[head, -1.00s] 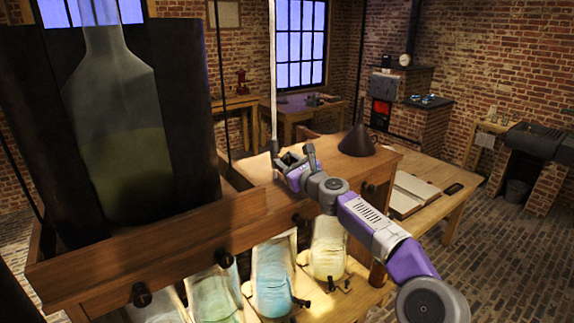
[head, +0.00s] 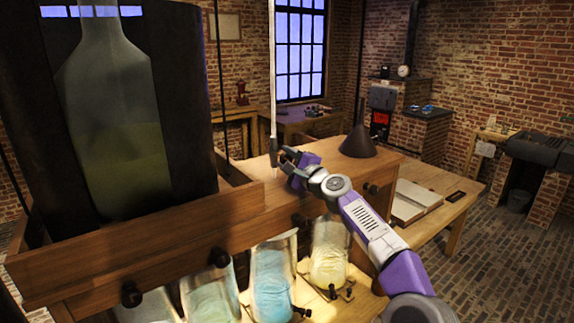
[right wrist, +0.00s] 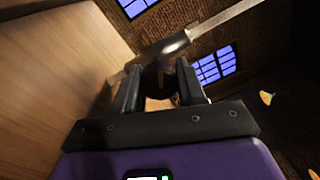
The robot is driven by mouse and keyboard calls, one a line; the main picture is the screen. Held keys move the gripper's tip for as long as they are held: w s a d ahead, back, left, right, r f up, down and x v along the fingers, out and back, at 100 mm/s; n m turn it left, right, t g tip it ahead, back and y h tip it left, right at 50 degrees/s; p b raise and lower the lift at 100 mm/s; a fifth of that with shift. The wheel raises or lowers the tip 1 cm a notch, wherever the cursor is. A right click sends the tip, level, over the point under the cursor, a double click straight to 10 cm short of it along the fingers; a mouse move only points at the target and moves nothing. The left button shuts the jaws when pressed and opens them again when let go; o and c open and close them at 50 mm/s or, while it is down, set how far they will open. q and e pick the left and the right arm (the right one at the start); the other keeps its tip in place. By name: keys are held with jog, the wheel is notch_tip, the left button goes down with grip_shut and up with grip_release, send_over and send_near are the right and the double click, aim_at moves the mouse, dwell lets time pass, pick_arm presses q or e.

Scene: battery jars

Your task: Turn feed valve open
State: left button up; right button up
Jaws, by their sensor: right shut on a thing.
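A pale upright pipe (head: 272,75) comes down to the wooden bench top in the head view. The feed valve (head: 273,145) is a dark fitting low on this pipe. In the right wrist view the feed valve (right wrist: 172,46) is the dark fitting where the pale pipe crosses diagonally. My right gripper (head: 282,158) is at the valve. In the right wrist view my right gripper (right wrist: 160,82) has its fingers on either side of a dark part of the valve and is shut on it. The fingers partly hide the handle. My left gripper is out of view.
A large glass bottle (head: 120,130) of greenish liquid stands in a dark holder at left. A dark funnel (head: 358,143) stands on the bench right of the gripper. Several jars, including a blue one (head: 272,285), sit below the wooden beam, with dark knobs on its front.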

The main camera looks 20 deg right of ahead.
jog(key=n+b, duration=0.1)
jog(key=n, duration=0.2)
jog(key=shift+f+n, duration=0.1)
jog(key=shift+n, duration=0.2)
jog(key=shift+n+y+b, duration=0.3)
jog(key=shift+n, duration=0.9)
jog(key=o, duration=1)
jog(key=shift+o, duration=0.2)
